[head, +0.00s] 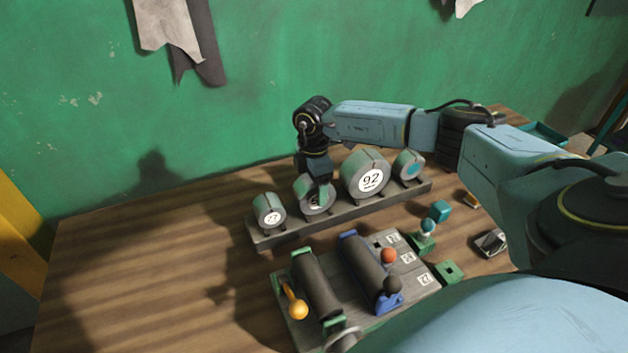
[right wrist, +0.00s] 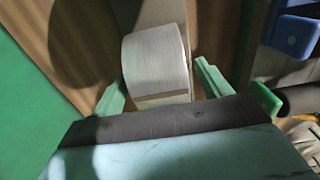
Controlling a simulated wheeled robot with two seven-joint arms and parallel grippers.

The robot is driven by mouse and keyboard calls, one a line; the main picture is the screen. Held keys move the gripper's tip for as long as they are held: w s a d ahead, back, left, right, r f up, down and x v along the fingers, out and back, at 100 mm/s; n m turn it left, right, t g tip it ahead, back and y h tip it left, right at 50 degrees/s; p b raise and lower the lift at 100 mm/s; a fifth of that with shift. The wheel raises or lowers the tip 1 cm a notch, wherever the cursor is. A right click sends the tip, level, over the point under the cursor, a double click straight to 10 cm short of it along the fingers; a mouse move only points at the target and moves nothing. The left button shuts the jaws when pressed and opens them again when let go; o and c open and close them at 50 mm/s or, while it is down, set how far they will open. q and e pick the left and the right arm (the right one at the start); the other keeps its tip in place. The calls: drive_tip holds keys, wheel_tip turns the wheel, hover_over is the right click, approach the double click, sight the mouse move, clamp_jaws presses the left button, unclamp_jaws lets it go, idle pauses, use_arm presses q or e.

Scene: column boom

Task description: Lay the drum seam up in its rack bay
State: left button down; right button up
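Several grey drums with round end labels sit in a row on a long grey rack (head: 350,213). They include a small drum marked 77 (head: 268,211), a large drum marked 92 (head: 366,175) and a teal-ended drum (head: 408,166). My right gripper (head: 320,192) points down over the second drum from the left (head: 313,203), partly hiding its label. In the right wrist view, its green fingers (right wrist: 160,88) straddle that drum (right wrist: 156,58); a gap shows at the right finger. A tan stripe crosses the drum near the palm. My left gripper is out of view.
The table's left side (head: 150,270) is clear.

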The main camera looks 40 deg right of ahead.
wheel_tip(320, 180, up, 13)
drive_tip(key=shift+r, duration=0.2)
idle(0.6)
drive_tip(key=shift+f, duration=0.1)
idle(0.4)
